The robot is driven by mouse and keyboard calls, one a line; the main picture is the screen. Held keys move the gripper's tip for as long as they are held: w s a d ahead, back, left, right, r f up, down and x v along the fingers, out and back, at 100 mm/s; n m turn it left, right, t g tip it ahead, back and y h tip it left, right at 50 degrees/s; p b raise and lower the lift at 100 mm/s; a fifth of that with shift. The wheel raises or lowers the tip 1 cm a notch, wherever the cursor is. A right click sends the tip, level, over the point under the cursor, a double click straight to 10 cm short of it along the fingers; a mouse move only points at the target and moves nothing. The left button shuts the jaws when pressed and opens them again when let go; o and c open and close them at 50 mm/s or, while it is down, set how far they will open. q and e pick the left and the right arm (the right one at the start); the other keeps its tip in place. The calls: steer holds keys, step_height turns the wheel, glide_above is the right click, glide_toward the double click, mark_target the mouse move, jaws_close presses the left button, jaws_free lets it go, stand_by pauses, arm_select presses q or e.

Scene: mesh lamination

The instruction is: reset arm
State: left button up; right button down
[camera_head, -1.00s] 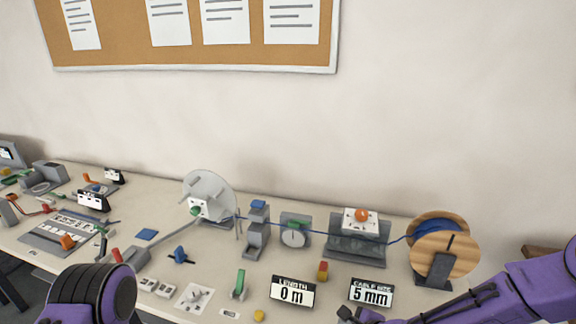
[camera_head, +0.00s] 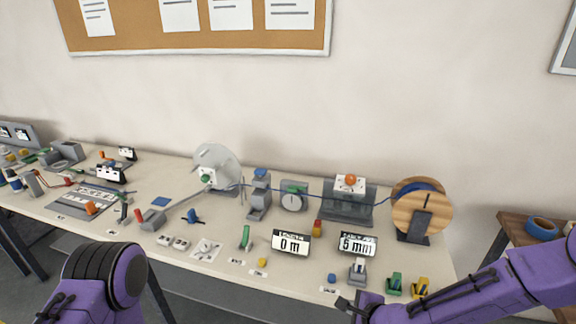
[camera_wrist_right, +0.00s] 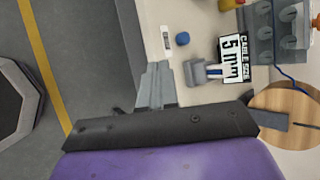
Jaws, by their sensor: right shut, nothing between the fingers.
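My right arm (camera_head: 470,295) is purple and comes in from the lower right in the head view. Its gripper (camera_head: 346,303) is by the front edge of the long workbench (camera_head: 150,180). In the right wrist view the grey fingers of the right gripper (camera_wrist_right: 157,82) are together and hold nothing. My left arm (camera_head: 105,285) shows as a purple and black link at the lower left. Its gripper is out of view.
A wooden cable spool (camera_head: 422,212) stands at the bench's right end. A length display (camera_head: 291,243), a blue cap (camera_head: 332,278), and green (camera_head: 395,284) and yellow (camera_head: 420,288) parts sit near the front edge. A side table (camera_head: 520,240) holds blue tape (camera_head: 542,228). Floor shows below the bench.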

steer(key=s+d+f+n+g+h+b, duration=0.2)
steer(key=s+d+f+n+b, duration=0.2)
steer(key=s+f, duration=0.5)
steer(key=s+d+f+n+g+h+b, duration=0.1)
steer(key=s+d+f+n+b, duration=0.3)
steer(key=s+f, duration=0.5)
steer(key=s+d+f+n+g+h+b, duration=0.2)
steer(key=s+d+f+n+b, duration=0.3)
steer(key=s+f, duration=0.4)
steer(key=shift+s+d+f+g+h, duration=0.35)
steer(key=shift+s+d+h, duration=0.35)
steer(key=shift+h, duration=0.2)
